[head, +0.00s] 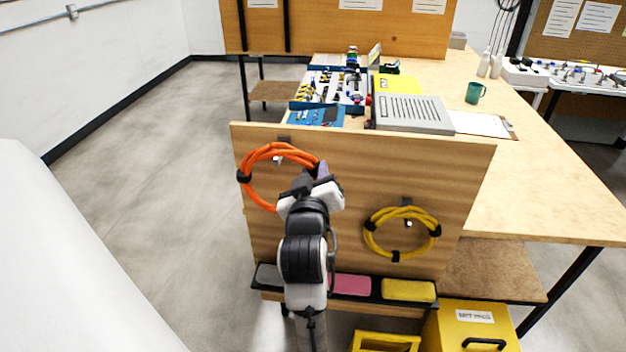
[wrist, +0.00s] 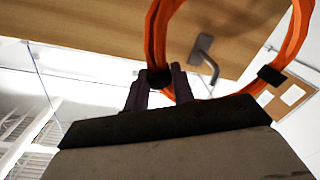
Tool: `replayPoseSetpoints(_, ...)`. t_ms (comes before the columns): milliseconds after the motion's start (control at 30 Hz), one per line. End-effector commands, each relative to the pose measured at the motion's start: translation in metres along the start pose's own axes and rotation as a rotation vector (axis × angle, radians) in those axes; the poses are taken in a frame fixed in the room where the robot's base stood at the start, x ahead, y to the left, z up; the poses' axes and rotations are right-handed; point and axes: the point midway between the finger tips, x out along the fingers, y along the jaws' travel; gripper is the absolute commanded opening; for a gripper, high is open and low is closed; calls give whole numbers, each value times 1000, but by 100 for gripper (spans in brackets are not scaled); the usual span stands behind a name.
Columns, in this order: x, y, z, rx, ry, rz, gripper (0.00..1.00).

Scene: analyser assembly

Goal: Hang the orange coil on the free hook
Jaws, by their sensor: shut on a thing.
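The orange coil (head: 247,190) is a ring of cable with black ties, upright in front of the left part of the wooden board (head: 350,170). My gripper (head: 319,172) is shut on its right side, beside a black tie. In the wrist view the fingers (wrist: 160,90) pinch the coil (wrist: 157,35) at a tie. A grey hook (wrist: 206,55) shows through the ring's opening there. In the head view the hook's tip (head: 278,159) shows just below the coil's top strand. I cannot tell whether the coil rests on the hook.
A yellow coil (head: 372,238) hangs on the board's right hook (head: 407,202). Below is a ledge with grey, pink (head: 350,285) and yellow pads. Yellow boxes (head: 470,325) stand at lower right. A workbench (head: 540,190) with equipment lies behind the board. The floor at left is clear.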

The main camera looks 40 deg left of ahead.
Motion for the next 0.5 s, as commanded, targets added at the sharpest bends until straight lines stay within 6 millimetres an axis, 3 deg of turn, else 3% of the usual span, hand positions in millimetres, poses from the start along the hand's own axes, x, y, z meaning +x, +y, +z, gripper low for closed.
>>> replayPoseSetpoints(500, 30, 1, 2, 2, 4, 2, 0)
